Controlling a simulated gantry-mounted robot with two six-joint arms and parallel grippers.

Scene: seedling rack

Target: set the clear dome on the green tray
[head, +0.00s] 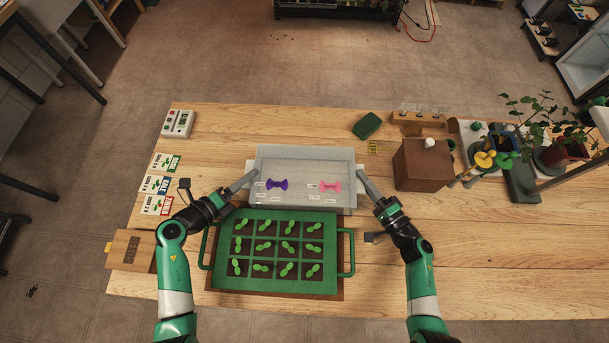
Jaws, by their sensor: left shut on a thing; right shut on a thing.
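The clear dome (305,163) is a see-through box with a purple piece (278,184) and a pink piece (318,186) on it. It is just beyond the green tray (293,215), its near edge meeting the tray's far edge in the head view. I cannot tell whether it is lifted off the table. My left gripper (251,178) is shut on the dome's left side, and my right gripper (361,177) is shut on its right side. The tray has two side handles and several cells with green seedlings, all uncovered.
A brown box (422,165) and potted plants (557,150) stand to the right. A green sponge-like block (367,125) lies beyond the dome. Seed packets (157,184) and a white device (178,123) lie at the left. The table's front right is clear.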

